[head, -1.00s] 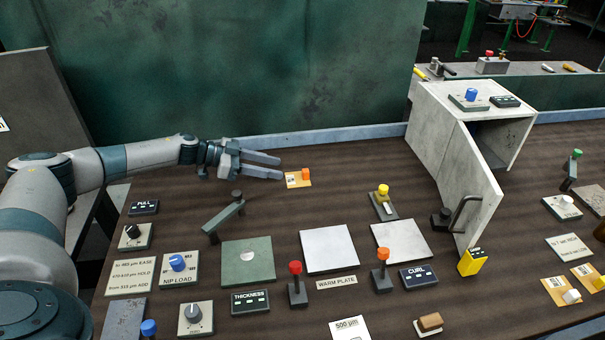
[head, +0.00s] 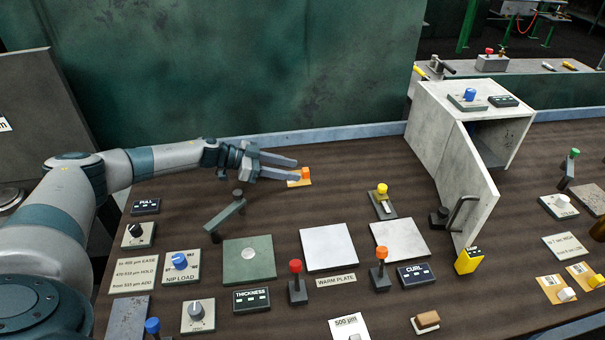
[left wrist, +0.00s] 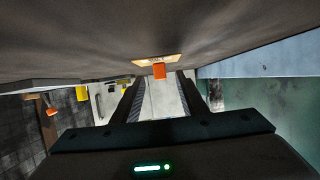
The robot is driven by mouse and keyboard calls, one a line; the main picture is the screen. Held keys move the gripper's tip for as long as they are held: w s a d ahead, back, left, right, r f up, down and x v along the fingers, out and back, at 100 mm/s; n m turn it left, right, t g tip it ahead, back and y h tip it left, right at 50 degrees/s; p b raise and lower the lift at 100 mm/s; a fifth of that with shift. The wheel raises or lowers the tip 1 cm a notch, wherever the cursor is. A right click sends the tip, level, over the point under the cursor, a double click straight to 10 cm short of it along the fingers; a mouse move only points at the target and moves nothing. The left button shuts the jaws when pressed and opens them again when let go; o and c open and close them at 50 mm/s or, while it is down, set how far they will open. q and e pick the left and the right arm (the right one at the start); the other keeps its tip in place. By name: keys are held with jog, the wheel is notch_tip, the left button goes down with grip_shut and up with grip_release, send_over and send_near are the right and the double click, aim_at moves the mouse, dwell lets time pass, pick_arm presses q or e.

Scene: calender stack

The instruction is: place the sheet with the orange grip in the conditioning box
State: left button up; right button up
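The small tan sheet with the orange grip (head: 306,174) lies flat on the dark table near the back wall. My left gripper (head: 297,170) reaches in from the left, low over the table, with its fingers apart and their tips at the sheet's left side. In the left wrist view the orange grip (left wrist: 159,71) shows ahead, between the lines of the two fingers, with nothing held. The conditioning box (head: 435,125) is the grey box at the right, its door (head: 478,185) swung open toward the front. My right gripper is not in view.
Bare table lies between the sheet and the box. A yellow-knobbed lever (head: 382,195) stands in front of that stretch. A green-grey lever (head: 225,212) stands front left of the sheet. White plates (head: 328,247) and several knobs and displays fill the front.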

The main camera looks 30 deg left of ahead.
pick_arm(q)
jog(key=shift+x, duration=1.45)
grip_shut()
